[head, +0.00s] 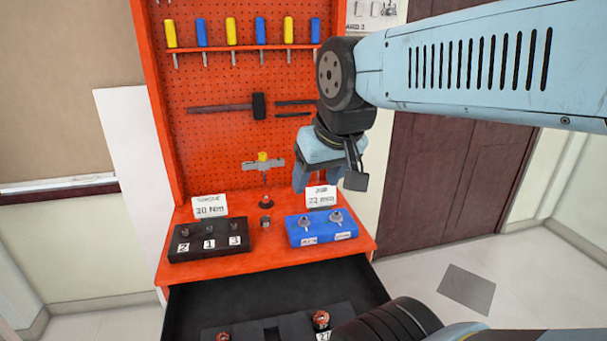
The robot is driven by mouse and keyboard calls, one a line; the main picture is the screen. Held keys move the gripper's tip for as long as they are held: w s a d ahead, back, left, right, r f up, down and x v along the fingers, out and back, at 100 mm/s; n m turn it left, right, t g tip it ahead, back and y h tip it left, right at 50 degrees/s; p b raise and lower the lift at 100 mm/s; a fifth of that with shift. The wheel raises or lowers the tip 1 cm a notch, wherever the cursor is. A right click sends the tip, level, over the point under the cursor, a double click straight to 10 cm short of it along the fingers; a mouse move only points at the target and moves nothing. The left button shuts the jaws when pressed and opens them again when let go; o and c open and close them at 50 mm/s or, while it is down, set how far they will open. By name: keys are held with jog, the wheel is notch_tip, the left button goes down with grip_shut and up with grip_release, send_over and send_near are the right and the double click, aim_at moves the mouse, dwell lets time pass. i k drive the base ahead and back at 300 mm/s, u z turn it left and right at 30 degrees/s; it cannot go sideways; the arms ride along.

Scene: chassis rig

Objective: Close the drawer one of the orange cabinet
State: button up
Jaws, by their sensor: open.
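The orange cabinet (255,262) stands ahead, with an orange top and a pegboard back. Below its top, a dark drawer (255,292) is pulled open toward me. Inside the drawer lies a dark insert with two reddish-brown round parts (321,318), one with a label beside it. The drawer's front edge is out of view or hidden, partly behind my arm. My gripper (325,185) hangs above the back right of the cabinet top, apart from the drawer. It is open and seems empty.
On the cabinet top are a black numbered block (210,240), a blue block (321,228) with two knobs and small label cards (210,205). Screwdrivers (231,32) and a hammer (258,106) hang on the pegboard.

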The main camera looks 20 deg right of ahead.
aim_at(281, 305)
jog(key=u, duration=1.4)
jog(key=k, duration=0.8)
jog(key=z, duration=0.55)
